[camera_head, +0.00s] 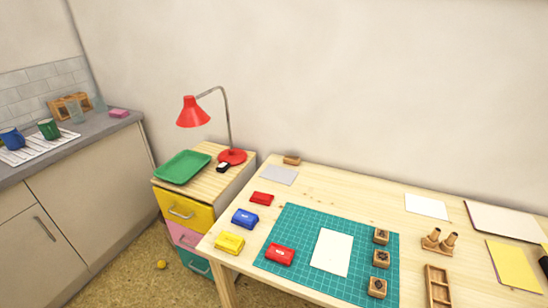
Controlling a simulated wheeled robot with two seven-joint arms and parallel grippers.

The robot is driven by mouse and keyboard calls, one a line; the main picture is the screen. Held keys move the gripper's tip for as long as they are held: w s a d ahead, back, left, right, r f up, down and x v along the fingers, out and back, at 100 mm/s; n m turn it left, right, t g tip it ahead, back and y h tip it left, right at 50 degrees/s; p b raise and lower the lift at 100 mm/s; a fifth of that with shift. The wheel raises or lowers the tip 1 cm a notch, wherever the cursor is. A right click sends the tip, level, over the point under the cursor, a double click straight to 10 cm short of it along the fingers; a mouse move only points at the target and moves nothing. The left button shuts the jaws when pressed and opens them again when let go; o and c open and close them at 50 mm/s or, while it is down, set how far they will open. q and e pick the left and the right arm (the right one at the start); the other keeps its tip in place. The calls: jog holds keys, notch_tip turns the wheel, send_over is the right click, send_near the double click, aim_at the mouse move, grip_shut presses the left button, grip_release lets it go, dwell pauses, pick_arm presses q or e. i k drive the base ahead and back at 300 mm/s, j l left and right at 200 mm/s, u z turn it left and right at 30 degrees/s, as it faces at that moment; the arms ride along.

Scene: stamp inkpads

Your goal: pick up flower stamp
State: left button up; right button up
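Three square wooden stamps (381,237) (380,259) (377,287) stand in a column along the right side of the green cutting mat (300,219). Each has a dark design on top, too small for me to tell which is the flower. Two wooden pieces with rounded handles (437,240) stand on a small wooden base to the right of the mat. Neither of my grippers is in view.
A white sheet (332,252) and a red inkpad (280,255) lie on the mat. Red (262,198), blue (245,218) and yellow (230,243) inkpads sit left of it. A wooden tray (438,287) lies right of the stamps. A dark object (544,265) is cut off at the right edge.

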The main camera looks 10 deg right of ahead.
aim_at(381, 259)
jog(key=z, duration=1.35)
